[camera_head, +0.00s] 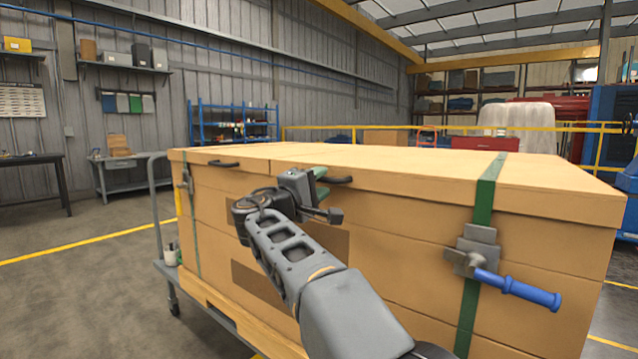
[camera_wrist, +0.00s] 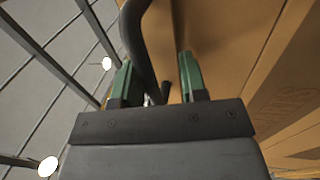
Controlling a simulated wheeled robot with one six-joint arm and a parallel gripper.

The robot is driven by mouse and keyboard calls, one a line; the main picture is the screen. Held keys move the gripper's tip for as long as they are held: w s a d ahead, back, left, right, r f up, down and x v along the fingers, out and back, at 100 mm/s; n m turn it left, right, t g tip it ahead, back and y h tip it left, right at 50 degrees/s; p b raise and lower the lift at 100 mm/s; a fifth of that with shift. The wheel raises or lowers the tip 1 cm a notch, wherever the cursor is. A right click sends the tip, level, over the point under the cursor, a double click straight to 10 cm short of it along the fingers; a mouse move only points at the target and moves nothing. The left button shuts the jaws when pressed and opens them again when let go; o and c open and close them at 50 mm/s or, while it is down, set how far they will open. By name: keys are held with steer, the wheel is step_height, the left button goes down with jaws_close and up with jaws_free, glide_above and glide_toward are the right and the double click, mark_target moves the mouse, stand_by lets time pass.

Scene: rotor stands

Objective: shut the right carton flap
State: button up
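The large tan carton (camera_head: 400,235) stands on a cart, its top made of a left flap (camera_head: 215,154) and a right flap (camera_head: 420,170). The right flap lies flat and level with the top, with no gap visible along its front edge. A dark handle (camera_head: 338,180) sits on its front edge. My gripper (camera_head: 320,184) is at this handle. In the wrist view the green fingers are apart, with a dark curved bar (camera_wrist: 138,38) between them, nearer the left finger. A gap shows between the bar and the right finger.
A green strap (camera_head: 484,205) with a grey buckle (camera_head: 477,248) and blue-handled lever (camera_head: 520,290) runs down the carton's front right. Another handle (camera_head: 224,163) is on the left flap. The cart (camera_head: 160,215) has an upright rail at left. Open floor lies left.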

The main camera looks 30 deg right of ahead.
steer(key=p+v, duration=0.2)
steer(key=v, duration=1.2)
steer(key=shift+d, duration=0.1)
steer(key=s+d+g+y+p, duration=0.3)
steer(key=s+d+y+p, duration=0.45)
steer(key=p, duration=1.05)
steer(key=s+a+r+m+g+y+p, duration=0.1)
steer(key=s+a+r+m+y+p, duration=0.2)
steer(key=s+a+y+p, duration=0.5)
steer(key=shift+s+a+m+g+y+p, duration=0.25)
steer(key=shift+a+m+y+p, duration=0.85)
steer(key=shift+p, duration=3.75)
steer(key=shift+d+n+y, duration=0.3)
steer(key=shift+d+y, duration=0.15)
steer(key=shift+d, duration=0.2)
